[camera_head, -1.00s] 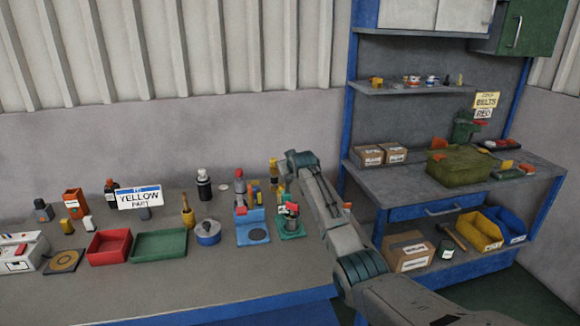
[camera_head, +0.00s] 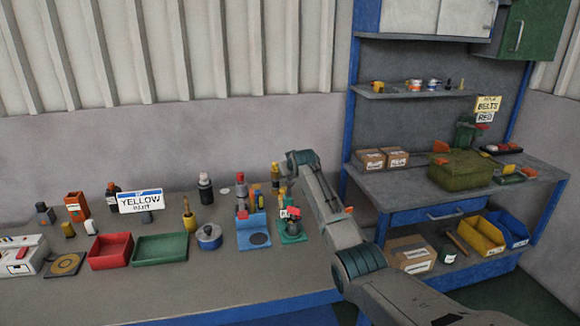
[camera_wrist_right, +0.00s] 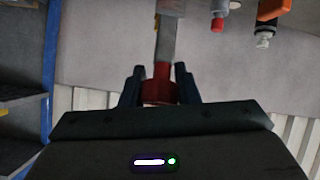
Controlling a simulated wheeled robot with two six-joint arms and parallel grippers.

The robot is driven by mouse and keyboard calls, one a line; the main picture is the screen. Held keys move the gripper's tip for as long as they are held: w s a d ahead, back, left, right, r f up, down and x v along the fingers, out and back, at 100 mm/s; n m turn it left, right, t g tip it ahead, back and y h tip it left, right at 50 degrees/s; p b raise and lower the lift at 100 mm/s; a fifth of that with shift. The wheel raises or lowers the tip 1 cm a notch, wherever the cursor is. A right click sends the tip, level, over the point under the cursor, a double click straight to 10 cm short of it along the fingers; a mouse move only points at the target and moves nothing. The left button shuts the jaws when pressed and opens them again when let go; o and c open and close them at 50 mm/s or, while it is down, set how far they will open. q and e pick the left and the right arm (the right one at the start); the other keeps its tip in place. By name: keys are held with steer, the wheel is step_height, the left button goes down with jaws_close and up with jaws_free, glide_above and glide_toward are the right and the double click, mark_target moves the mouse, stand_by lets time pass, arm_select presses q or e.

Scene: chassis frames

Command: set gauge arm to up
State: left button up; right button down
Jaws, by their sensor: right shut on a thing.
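In the right wrist view a grey bar (camera_wrist_right: 166,40) comes down from the top edge of the picture and ends in a red tip (camera_wrist_right: 158,85). My right gripper (camera_wrist_right: 160,90) is shut on this red tip, with one dark finger on each side. In the head view a green base (camera_head: 292,238) carries a dark device with a red part (camera_head: 293,213), just left of my right arm. I cannot tell whether the grey bar belongs to it. My right fingers are not clear in the head view. My left gripper is out of view.
A blue stand (camera_head: 253,237) is close to the left of the green base. A blue pot (camera_head: 209,237), a green tray (camera_head: 160,248) and a red tray (camera_head: 110,252) are further left. Several bottles stand behind. The table's front strip is clear.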

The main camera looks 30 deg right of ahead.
steer(key=shift+s+f, duration=0.1)
steer(key=shift+f, duration=0.35)
stand_by(0.3)
steer(key=c, duration=1.1)
jaws_free()
steer(key=shift+c, duration=0.2)
steer(key=shift+w+d, duration=0.1)
steer(key=shift+w, duration=0.15)
steer(key=shift+s+r, duration=0.25)
steer(key=shift+r, duration=0.05)
steer(key=b+v, duration=0.3)
steer(key=v, duration=0.7)
steer(key=shift+f, duration=0.1)
